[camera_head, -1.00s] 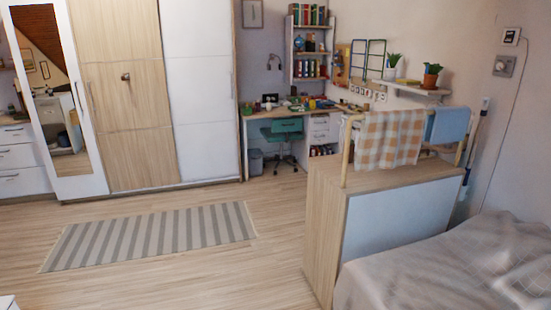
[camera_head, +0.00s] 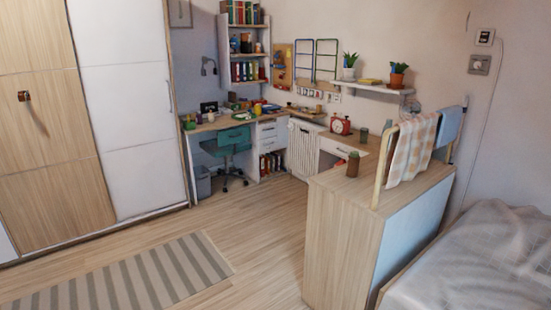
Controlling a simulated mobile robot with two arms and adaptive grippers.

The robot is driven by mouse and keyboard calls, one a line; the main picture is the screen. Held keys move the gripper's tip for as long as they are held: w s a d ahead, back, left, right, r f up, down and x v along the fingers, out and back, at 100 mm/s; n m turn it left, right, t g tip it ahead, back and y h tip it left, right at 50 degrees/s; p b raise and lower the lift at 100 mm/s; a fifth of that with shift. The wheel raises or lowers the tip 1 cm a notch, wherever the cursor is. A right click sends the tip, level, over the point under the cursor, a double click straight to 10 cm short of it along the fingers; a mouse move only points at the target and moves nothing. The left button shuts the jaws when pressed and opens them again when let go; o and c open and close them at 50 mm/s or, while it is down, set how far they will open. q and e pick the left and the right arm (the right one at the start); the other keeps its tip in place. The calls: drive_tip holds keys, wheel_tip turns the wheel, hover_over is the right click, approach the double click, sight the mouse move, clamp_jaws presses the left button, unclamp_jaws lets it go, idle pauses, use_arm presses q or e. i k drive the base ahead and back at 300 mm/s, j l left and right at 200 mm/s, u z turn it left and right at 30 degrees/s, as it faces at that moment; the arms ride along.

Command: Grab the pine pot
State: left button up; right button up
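No pot here is clearly identifiable as the pine pot. On the wall shelf (camera_head: 372,87) stand a spiky plant in a white pot (camera_head: 348,73) and a leafy plant in a terracotta-brown pot (camera_head: 396,80). A small brown jar (camera_head: 353,165) stands on the wooden cabinet top (camera_head: 340,184). A greenish jar (camera_head: 363,135) shows behind it. All are far across the room from me. Neither of my grippers is in view.
A desk (camera_head: 213,122) with a green chair (camera_head: 235,142) stands at the back. A red clock (camera_head: 340,124) sits by the radiator. The bed (camera_head: 490,260) is at lower right. A striped rug (camera_head: 140,277) lies on the open floor.

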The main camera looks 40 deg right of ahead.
sight(353, 164)
drive_tip(key=i+z, duration=0.15)
drive_tip(key=i, duration=0.3)
drive_tip(key=i+j+z, duration=0.15)
drive_tip(key=i, duration=0.3)
drive_tip(key=i+j+z, duration=0.15)
drive_tip(key=i, duration=0.3)
drive_tip(key=i+z, duration=0.25)
drive_tip(key=z, duration=0.2)
drive_tip(key=i+j+z, duration=0.1)
drive_tip(key=i+z, duration=0.15)
drive_tip(key=z, duration=0.25)
drive_tip(key=i+j+z, duration=0.15)
drive_tip(key=z, duration=0.3)
drive_tip(key=i+j+z, duration=0.25)
drive_tip(key=z, duration=0.25)
